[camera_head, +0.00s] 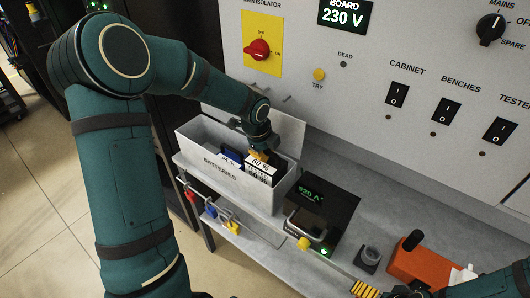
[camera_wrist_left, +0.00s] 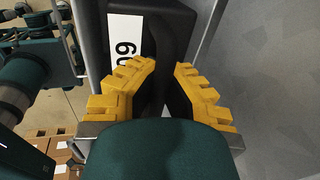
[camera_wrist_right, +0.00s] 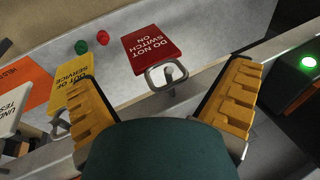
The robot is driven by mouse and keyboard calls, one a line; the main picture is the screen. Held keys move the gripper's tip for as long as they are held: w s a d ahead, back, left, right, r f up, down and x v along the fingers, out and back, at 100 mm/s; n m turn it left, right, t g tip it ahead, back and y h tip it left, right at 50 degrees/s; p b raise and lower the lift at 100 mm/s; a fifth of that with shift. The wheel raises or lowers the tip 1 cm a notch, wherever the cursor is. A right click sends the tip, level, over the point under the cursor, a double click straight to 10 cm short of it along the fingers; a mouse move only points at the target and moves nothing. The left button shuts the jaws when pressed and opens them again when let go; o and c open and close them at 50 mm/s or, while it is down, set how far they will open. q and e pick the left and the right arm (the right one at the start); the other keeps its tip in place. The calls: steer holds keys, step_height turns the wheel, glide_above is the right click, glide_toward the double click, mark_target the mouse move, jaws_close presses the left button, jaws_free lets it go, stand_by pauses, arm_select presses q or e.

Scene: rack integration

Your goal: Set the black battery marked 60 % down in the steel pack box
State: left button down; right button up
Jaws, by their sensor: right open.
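The black battery marked 60 % (camera_head: 262,166) is at the right end of a light grey open box lettered BATTERIES (camera_head: 212,170). I cannot tell whether this box is the steel pack box. My left gripper (camera_head: 259,154) is over the battery's top, with its fingers drawn partly together. In the left wrist view, the battery (camera_wrist_left: 125,45) lies straight beyond the yellow fingertips (camera_wrist_left: 165,68); it looks gripped, though the contact is hidden. My right gripper (camera_wrist_right: 163,82) is open and empty, over hanging tags.
Another battery with a blue top (camera_head: 231,156) stands in the same box. To its right are a dark unit with a display and handle (camera_head: 320,215) and an orange tool (camera_head: 415,262). A red DO NOT SWITCH ON tag (camera_wrist_right: 152,50) and padlocks (camera_head: 212,211) hang along the front edge.

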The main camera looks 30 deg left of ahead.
arm_select(q)
steer(key=shift+w+r+p, duration=0.1)
steer(key=shift+r+p, duration=2.65)
steer(key=shift+r, duration=0.6)
steer(key=shift+r, duration=0.15)
steer(key=shift+p, duration=0.45)
stand_by(0.5)
steer(key=shift+f+b, duration=2.15)
steer(key=shift+f, duration=0.85)
stand_by(0.6)
